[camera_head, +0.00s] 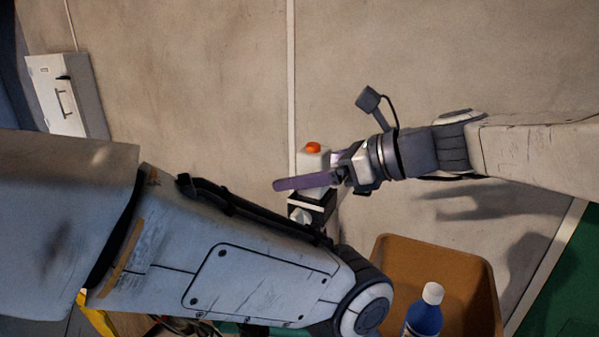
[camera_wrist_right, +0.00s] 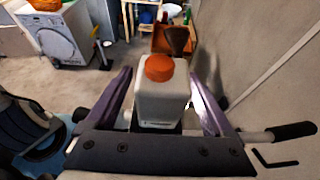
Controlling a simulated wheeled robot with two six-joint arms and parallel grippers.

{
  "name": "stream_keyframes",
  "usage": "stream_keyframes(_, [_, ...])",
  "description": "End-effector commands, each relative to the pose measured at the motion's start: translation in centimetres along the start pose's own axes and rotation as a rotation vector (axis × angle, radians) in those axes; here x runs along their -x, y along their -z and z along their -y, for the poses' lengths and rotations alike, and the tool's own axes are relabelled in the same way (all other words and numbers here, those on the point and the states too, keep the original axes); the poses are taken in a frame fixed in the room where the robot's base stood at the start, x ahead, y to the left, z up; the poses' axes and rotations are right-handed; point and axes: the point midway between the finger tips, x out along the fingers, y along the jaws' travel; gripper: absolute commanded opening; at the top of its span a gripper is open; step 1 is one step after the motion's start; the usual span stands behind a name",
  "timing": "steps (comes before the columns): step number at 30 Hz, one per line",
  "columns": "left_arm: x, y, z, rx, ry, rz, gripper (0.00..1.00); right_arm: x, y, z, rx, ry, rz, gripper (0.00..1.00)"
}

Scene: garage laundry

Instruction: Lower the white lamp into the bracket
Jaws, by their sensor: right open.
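The white lamp (camera_head: 312,162) is a pale box with an orange cap (camera_head: 313,147). It stands upright by the wall, directly above the black bracket (camera_head: 318,203). A purple finger crosses in front and hides where lamp and bracket meet in the head view. My right gripper (camera_head: 298,177) reaches in from the right with its fingers on either side of the lamp. In the right wrist view the lamp (camera_wrist_right: 160,100) is between the two purple fingers, with a gap on each side, so the gripper is open. My left arm fills the lower left of the head view; its gripper is not visible.
A brown bin (camera_head: 440,258) with a blue bottle (camera_head: 425,315) in it stands at the lower right. A white box (camera_head: 66,95) is on the wall at upper left.

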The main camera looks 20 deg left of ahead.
Motion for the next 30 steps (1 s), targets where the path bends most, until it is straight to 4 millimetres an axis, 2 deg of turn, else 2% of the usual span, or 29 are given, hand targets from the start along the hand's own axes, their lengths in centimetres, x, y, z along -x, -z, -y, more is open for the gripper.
stream_keyframes(15, [-2.4,-0.1,0.2,-0.001,0.0,0.0,0.87,8.9,0.1,0.1,0.002,0.006,0.002,0.87])
stream_keyframes(21, [-2.5,-0.1,0.2,-0.001,0.0,0.0,0.87,10.1,0.0,0.0,0.001,0.002,0.0,0.87])
stream_keyframes(30, [-2.5,-0.1,0.2,-0.001,0.0,0.0,0.87,10.1,0.0,0.0,0.001,0.002,0.0,0.87])
